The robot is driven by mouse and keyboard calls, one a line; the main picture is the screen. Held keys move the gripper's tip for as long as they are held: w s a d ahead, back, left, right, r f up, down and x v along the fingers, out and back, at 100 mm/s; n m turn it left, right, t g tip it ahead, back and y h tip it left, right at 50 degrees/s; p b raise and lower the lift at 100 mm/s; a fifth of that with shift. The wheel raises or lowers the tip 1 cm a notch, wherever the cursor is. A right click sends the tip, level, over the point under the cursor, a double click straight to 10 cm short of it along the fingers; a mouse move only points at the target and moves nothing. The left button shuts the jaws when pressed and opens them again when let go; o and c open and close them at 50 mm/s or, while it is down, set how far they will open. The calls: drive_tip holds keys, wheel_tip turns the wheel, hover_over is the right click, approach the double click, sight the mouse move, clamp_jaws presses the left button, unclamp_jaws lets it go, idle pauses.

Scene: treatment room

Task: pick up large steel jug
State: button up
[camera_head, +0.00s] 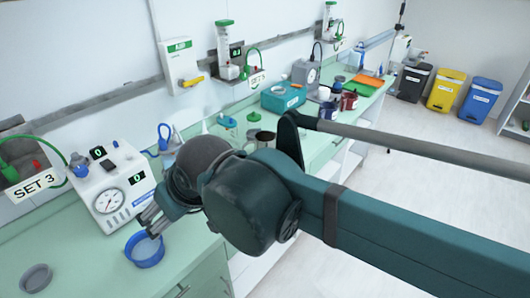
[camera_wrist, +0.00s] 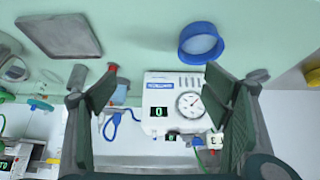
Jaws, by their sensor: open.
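The steel jug (camera_head: 262,137) stands on the green counter, just behind my arm's wrist in the head view. My arm hides part of it. My gripper (camera_head: 152,222) is to the left of it and nearer, beside the gauge machine and above the blue bowl. In the wrist view my gripper (camera_wrist: 160,100) has its two fingers wide apart with nothing held between them. A shiny grey thing (camera_wrist: 13,68) is cut off at the left edge there; I cannot tell whether it is the jug.
The white gauge machine (camera_head: 112,195) and blue bowl (camera_head: 145,250) are close to my gripper. A grey dish (camera_head: 36,278) lies at the front left. A grey square tray (camera_wrist: 60,35) shows in the wrist view. A teal box (camera_head: 283,97) stands farther back.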

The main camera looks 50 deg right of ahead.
drive_tip(key=w+d+r+m+g+p, duration=0.1)
drive_tip(key=w+d+r+m+p, duration=0.1)
drive_tip(key=w+d, duration=0.15)
drive_tip(key=w+d+r+m+g+h+p, duration=0.1)
drive_tip(key=w+d+m+p, duration=0.15)
drive_tip(key=d, duration=0.25)
drive_tip(key=w+d+r+m+g+p, duration=0.1)
drive_tip(key=w+d+r+m+p, duration=0.1)
drive_tip(key=d+p, duration=0.15)
drive_tip(key=m+g+y+p, duration=0.1)
drive_tip(key=m+g+p, duration=0.3)
drive_tip(key=m+p, duration=0.85)
approach(265, 139)
drive_tip(key=s+a+b, duration=0.1)
drive_tip(key=s+a, duration=0.1)
drive_tip(key=a, duration=0.1)
drive_tip(key=shift+m, duration=0.3)
drive_tip(key=f, duration=0.5)
drive_tip(key=shift+s+d+f, duration=0.15)
drive_tip(key=shift+s+f, duration=0.05)
drive_tip(key=shift+f, duration=0.8)
drive_tip(key=shift+f, duration=1.3)
